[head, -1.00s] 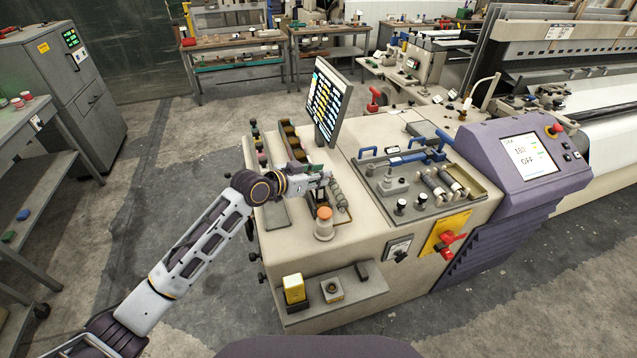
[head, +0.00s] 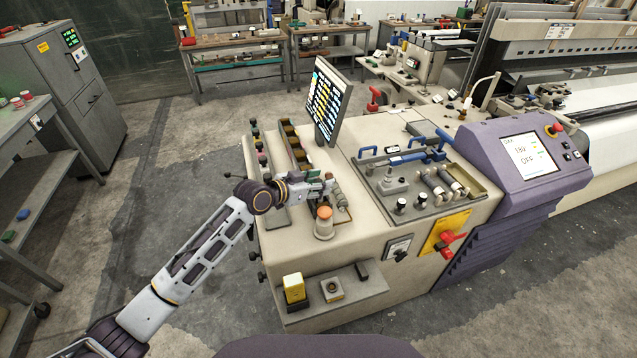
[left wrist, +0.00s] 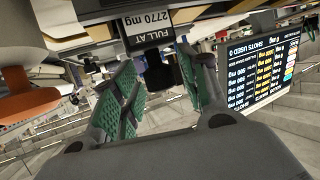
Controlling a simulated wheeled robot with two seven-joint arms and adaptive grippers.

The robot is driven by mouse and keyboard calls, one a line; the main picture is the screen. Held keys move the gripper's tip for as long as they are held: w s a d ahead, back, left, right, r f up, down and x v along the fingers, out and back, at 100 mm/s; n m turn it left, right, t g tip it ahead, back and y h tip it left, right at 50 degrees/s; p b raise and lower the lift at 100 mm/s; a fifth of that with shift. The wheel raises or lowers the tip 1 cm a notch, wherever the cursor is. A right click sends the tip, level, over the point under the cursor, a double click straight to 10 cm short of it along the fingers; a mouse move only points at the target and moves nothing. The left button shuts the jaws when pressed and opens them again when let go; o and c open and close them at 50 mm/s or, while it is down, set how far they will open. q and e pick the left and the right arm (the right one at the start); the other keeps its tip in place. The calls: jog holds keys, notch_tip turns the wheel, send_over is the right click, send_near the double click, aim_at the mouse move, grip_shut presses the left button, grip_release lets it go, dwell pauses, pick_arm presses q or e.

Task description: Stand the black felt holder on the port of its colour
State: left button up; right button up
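My left gripper (head: 328,186) is over the left part of the cream machine top, beside a row of small grey rounded pieces (head: 338,192). In the left wrist view its two green-padded fingers (left wrist: 160,80) stand apart. A small black piece (left wrist: 160,74) shows between or just beyond the fingertips, under a label reading "FULL AT 2770 mg" (left wrist: 149,28). I cannot tell whether the fingers touch it, or whether it is the black felt holder. The port of its colour cannot be made out. My right gripper is out of view.
A tilted screen (head: 328,103) stands behind the gripper; it also shows in the left wrist view (left wrist: 264,75). An orange-capped pot (head: 324,224) stands close in front. A lower shelf (head: 352,284) holds small items.

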pick_arm(q)
jog(key=shift+r, duration=0.15)
jog(key=shift+v, duration=0.85)
jog(key=v, duration=1)
jog(key=shift+b, duration=0.45)
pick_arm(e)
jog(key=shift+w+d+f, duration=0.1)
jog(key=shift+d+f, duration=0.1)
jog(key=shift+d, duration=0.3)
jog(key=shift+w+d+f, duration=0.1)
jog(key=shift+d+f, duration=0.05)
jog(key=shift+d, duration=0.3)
